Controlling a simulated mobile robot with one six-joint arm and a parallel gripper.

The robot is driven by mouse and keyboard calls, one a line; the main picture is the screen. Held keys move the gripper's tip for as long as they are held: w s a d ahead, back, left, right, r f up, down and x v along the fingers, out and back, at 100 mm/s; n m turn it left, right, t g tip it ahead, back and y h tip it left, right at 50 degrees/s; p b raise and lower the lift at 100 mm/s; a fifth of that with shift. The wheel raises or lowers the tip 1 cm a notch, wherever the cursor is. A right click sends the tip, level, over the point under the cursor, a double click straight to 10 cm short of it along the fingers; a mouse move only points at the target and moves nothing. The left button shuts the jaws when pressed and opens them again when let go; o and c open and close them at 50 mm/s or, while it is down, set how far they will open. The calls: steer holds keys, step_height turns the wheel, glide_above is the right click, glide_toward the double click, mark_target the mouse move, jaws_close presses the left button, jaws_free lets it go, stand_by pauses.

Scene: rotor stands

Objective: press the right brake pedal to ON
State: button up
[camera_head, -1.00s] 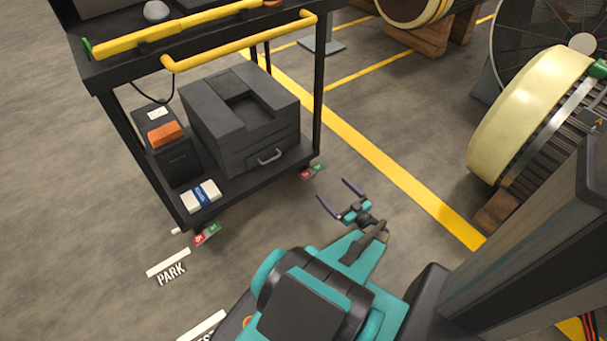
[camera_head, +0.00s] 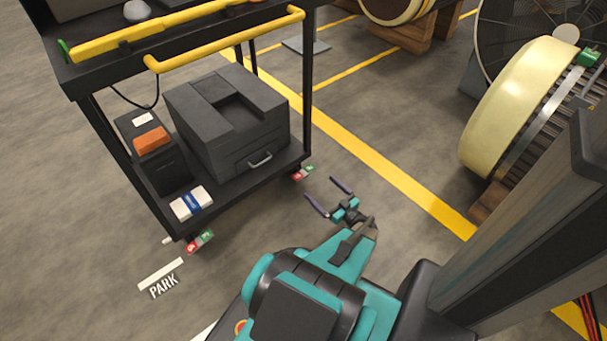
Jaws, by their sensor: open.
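The right brake pedal (camera_head: 303,173) is a small red and green piece low at the cart's right front caster. Which half is down is too small to tell. A matching left brake pedal (camera_head: 200,241) sits at the left front caster. The black cart (camera_head: 229,194) stands at the left with its yellow handle toward me. My gripper (camera_head: 324,197) is open and empty, just right of and slightly below the right pedal in the picture, apart from it. Its two dark fingers point up and left toward the cart.
A printer (camera_head: 232,122) and a white box with a blue band (camera_head: 190,203) sit on the lower shelf. A yellow floor line (camera_head: 375,170) runs right of the cart. A large cream rotor (camera_head: 515,105) stands at the right. Floor around my gripper is clear.

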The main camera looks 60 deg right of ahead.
mark_target(304, 172)
steer(key=b+x, duration=0.3)
steer(key=x, duration=0.7)
steer(key=shift+w+d+f+b, duration=0.1)
steer(key=shift+w+b, duration=0.25)
steer(key=shift+w, duration=0.05)
steer(key=shift+x, duration=0.75)
